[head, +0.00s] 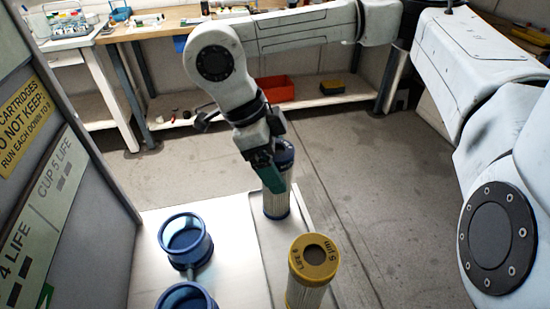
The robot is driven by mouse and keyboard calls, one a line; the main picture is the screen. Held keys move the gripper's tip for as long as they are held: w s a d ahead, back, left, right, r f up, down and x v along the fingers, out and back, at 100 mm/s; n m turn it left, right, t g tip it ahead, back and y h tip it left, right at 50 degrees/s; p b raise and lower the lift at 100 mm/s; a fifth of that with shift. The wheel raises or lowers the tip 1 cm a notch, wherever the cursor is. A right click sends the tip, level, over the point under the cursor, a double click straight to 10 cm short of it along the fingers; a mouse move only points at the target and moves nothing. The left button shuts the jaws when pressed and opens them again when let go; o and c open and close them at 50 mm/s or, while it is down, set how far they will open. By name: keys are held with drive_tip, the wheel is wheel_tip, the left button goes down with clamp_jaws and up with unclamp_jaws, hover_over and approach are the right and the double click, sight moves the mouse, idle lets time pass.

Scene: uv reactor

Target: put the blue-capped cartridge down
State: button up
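The blue-capped cartridge (278,206) is upright near the far end of a pale tray on the bench, its pleated white body ending in a blue base ring. Its blue cap (286,147) is partly hidden by my gripper (269,178). My gripper comes down from the upper left, with a teal finger across the front of the cartridge's upper part. The other finger is hidden, so I cannot tell whether it holds the cartridge. The base looks on or very close to the tray surface.
A yellow-capped cartridge (314,257) stands nearer on the tray (262,243). Two blue ring-shaped cups (186,240) (186,297) sit left of it. A grey panel with signs (40,210) rises at the left. Open floor lies to the right.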

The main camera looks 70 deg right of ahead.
drive_tip(key=v, duration=1.2)
